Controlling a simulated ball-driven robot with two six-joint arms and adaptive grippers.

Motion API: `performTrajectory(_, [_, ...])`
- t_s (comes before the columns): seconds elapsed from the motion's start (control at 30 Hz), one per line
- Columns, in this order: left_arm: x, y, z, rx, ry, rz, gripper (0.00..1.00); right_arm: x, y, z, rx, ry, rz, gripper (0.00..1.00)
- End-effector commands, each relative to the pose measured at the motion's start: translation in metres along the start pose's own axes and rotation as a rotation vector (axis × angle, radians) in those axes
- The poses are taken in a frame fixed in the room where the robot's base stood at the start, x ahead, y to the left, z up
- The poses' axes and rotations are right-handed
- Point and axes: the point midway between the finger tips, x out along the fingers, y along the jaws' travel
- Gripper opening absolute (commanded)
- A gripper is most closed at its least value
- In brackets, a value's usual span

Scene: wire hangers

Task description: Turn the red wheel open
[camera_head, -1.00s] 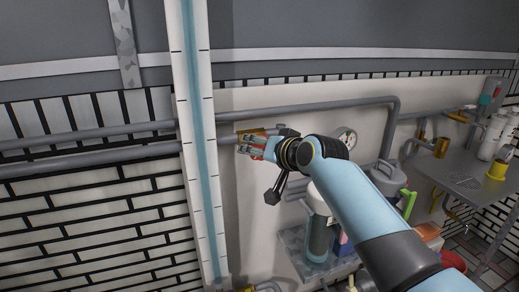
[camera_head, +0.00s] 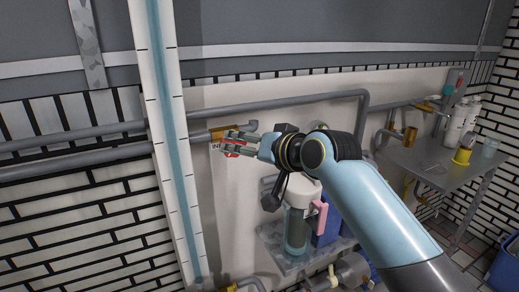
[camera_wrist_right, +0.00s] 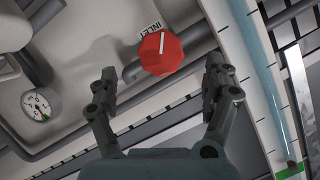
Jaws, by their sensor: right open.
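The red wheel (camera_wrist_right: 161,53) is an eight-sided knob with a white line, mounted on a grey pipe beside an "INLET" label, as the right wrist view shows. In the head view only a bit of red (camera_head: 231,155) shows between and behind my fingers. My right gripper (camera_head: 222,147) reaches left to the wall there. In the wrist view the right gripper (camera_wrist_right: 162,70) is open, with one finger on each side of the wheel and visible gaps between them and it. My left gripper is out of view.
A grey pipe (camera_head: 290,102) runs above my right gripper. A blue-striped white post (camera_head: 168,140) stands to its left. A pressure gauge (camera_wrist_right: 40,105) is at the left of the wrist view. A shelf (camera_head: 280,257) with a filter canister (camera_head: 297,225) lies below. A side table (camera_head: 430,160) stands right.

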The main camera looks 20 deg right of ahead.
Motion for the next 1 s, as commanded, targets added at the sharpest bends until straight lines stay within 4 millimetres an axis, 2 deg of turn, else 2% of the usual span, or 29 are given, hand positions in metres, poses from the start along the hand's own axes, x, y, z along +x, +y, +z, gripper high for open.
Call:
performTrajectory(0.1, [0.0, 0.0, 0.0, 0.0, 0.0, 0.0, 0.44, -0.023, 0.001, 0.001, -0.002, -0.001, 0.001, 0.84])
performTrajectory(0.3, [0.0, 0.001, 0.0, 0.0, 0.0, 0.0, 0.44, -0.042, 0.0, 0.001, 0.0, -0.001, 0.001, 0.84])
performTrajectory(0.8, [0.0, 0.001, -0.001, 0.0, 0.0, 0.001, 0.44, -0.043, 0.0, 0.001, 0.001, -0.002, 0.001, 0.84])
performTrajectory(0.87, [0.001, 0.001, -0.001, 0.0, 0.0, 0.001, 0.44, -0.044, 0.004, 0.008, 0.003, -0.011, 0.005, 0.84])
performTrajectory(0.93, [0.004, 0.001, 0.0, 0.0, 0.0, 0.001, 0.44, -0.044, 0.013, 0.026, 0.009, -0.04, 0.021, 0.84])
performTrajectory(1.0, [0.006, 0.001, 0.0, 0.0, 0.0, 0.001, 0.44, -0.04, 0.032, 0.056, 0.019, -0.095, 0.055, 0.84])
